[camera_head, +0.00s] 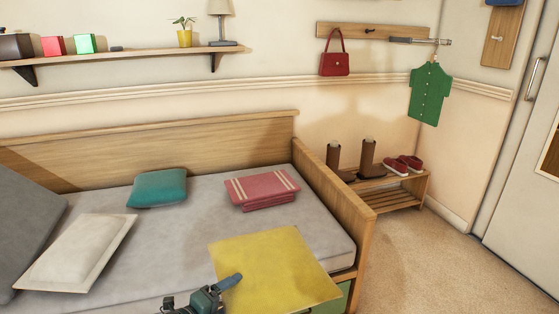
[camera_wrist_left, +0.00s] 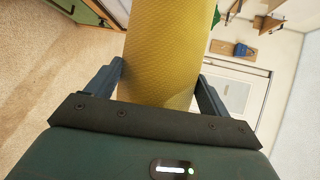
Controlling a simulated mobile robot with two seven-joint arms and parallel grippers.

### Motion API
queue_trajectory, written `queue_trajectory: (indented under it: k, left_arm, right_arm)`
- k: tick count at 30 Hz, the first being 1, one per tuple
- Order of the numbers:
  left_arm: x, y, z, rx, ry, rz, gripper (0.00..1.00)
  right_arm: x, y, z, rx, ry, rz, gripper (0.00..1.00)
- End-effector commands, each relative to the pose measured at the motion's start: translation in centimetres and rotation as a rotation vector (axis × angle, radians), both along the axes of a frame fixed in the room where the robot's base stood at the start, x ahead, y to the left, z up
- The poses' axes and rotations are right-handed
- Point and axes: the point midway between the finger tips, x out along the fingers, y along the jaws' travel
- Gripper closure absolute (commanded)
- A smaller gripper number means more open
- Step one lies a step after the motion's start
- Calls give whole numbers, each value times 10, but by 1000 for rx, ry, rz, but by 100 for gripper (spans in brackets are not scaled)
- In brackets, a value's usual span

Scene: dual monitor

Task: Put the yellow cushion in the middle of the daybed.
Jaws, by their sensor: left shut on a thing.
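The yellow cushion (camera_head: 275,268) is a flat square near the front right corner of the daybed (camera_head: 190,214), seen at the bottom of the head view. My left gripper (camera_head: 227,283) is at its left edge, shut on it. In the left wrist view the cushion (camera_wrist_left: 168,50) rises between the two fingers of the left gripper (camera_wrist_left: 160,88). The cushion covers part of the mattress and the frame's front right end. Whether it touches the mattress I cannot tell. My right gripper is not in view.
On the daybed lie a teal cushion (camera_head: 158,188), a folded pink blanket (camera_head: 262,188), a cream cushion (camera_head: 78,252) and a grey cushion (camera_head: 28,222). The mattress between the cream cushion and the blanket is bare. A wooden armrest (camera_head: 335,205) closes the right end. A shoe rack (camera_head: 398,192) stands beyond.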

Motion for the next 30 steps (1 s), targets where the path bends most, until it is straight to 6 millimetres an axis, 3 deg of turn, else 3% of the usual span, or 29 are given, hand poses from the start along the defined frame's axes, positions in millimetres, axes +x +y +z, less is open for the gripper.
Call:
queue_trajectory:
  k: [1,5,9,18,21,25,30]
  left_arm:
    - [-6,-1,24,-2,-3,25,51]
    - [-24,2,64,-4,-1,118,51]
    - [-50,8,118,-6,2,239,51]
    - [-120,43,242,-5,3,513,51]
    - [-141,55,274,-4,3,584,51]
    - [-160,66,302,-2,2,646,51]
    - [-171,72,313,-5,3,680,51]
  right_arm:
    - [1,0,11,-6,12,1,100]
    - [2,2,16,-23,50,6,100]
    - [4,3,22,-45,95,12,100]
    - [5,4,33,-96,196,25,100]
    - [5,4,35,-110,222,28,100]
    - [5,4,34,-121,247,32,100]
    - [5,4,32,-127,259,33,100]
